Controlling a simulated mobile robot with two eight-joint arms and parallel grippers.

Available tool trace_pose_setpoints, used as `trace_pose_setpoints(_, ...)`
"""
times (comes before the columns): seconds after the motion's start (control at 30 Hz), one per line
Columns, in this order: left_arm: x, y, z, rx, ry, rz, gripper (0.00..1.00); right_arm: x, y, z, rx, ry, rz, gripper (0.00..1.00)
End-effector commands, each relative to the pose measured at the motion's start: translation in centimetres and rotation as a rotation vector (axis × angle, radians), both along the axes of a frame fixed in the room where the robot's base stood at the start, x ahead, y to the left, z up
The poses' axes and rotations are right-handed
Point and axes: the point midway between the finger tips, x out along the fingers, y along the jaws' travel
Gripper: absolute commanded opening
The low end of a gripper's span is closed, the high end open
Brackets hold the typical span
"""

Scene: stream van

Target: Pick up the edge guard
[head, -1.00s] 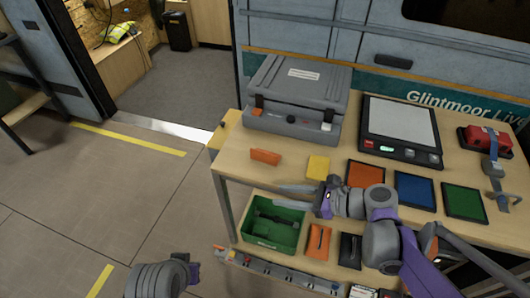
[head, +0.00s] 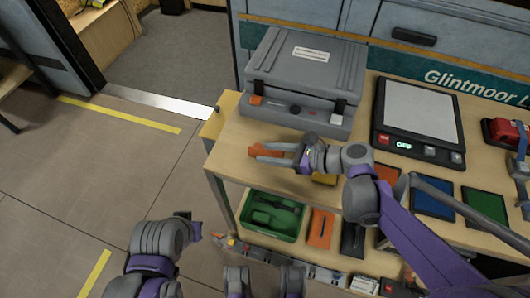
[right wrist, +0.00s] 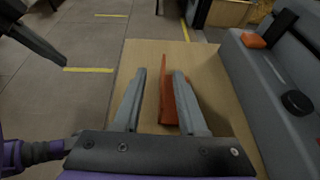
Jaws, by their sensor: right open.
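The edge guard appears to be the small orange upright piece (head: 262,150) on the left part of the table top, in front of the grey case. In the right wrist view the orange piece (right wrist: 168,101) stands between my fingers, nearer the right finger. My right gripper (head: 270,154) is open, with one finger on each side of it; the fingers hide part of it in the head view. The right gripper also shows in the right wrist view (right wrist: 157,76). My left arm is low at the left in the head view; its jaws cannot be made out.
The grey case (head: 304,75) stands close behind the orange piece. A scale (head: 420,108) is to the right. Blue (head: 433,198) and green (head: 484,207) pads lie farther right. A green bin (head: 247,217) sits on the lower shelf.

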Motion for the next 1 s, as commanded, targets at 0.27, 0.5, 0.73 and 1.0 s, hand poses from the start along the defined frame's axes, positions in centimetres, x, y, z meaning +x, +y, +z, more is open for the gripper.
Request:
trace_pose_setpoints(0.27, 0.1, 0.0, -0.8, 0.000, 0.003, 0.000, 0.00, 1.1, 2.2, -1.5, 0.000, 0.000, 0.002, 0.41)
trace_pose_setpoints(0.5, 0.1, 0.0, -1.4, 0.000, 0.005, 0.000, 0.00, 2.2, 4.6, -2.7, -0.001, 0.000, 0.000, 0.41)
trace_pose_setpoints(0.73, 0.1, 0.0, -1.4, 0.000, 0.005, 0.000, 0.00, 2.3, 4.7, -2.7, -0.001, -0.001, -0.001, 0.41)
trace_pose_setpoints(1.0, 0.1, 0.0, -1.4, 0.000, 0.005, 0.000, 0.00, 2.3, 4.7, -2.7, -0.001, 0.000, -0.001, 0.00)
